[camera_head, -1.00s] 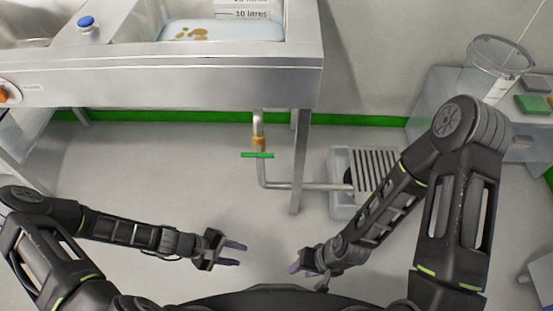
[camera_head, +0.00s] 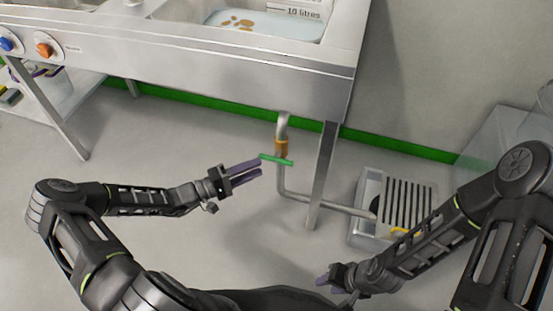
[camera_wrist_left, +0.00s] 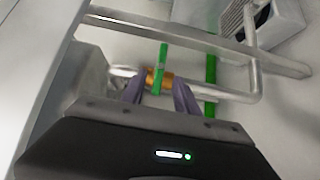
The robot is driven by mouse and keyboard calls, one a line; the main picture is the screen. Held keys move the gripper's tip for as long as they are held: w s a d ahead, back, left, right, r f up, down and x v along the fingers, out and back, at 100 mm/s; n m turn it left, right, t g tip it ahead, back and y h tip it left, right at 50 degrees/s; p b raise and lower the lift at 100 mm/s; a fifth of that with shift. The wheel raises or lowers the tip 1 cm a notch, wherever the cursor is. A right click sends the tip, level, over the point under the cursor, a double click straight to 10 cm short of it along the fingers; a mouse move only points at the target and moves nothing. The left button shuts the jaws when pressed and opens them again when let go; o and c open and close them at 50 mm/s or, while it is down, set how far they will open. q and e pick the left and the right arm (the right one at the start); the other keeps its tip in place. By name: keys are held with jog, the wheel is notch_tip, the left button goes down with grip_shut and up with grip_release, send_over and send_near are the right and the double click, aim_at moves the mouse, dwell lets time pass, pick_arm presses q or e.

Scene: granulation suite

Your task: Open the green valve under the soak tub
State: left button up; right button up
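The green valve handle (camera_head: 277,160) is a bar on the pipe under the soak tub (camera_head: 262,24), just below a brass fitting (camera_head: 281,147). It lies across the pipe in the head view. My left gripper (camera_head: 260,170) is beside the left end of the handle, its fingers pointing at it. In the left wrist view the handle (camera_wrist_left: 161,56) and the brass fitting (camera_wrist_left: 160,79) show between and beyond my two spread fingers (camera_wrist_left: 158,92). The left gripper is open with nothing between the fingers. My right gripper (camera_head: 325,281) is low near my body, away from the valve; its opening is unclear.
The pipe (camera_head: 325,204) bends right past a steel table leg (camera_head: 323,175) to a slatted drain box (camera_head: 402,207) on the floor. Blue and orange knobs (camera_head: 44,50) are on the bench front at left. Floor left of the valve is clear.

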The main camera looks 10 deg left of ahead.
aim_at(273, 161)
pick_arm(q)
jog(key=shift+d, duration=0.15)
jog(key=x, duration=0.7)
jog(key=shift+w+d+b, duration=0.2)
jog(key=shift+w+b, duration=0.1)
jog(key=shift+b, duration=0.1)
grip_shut()
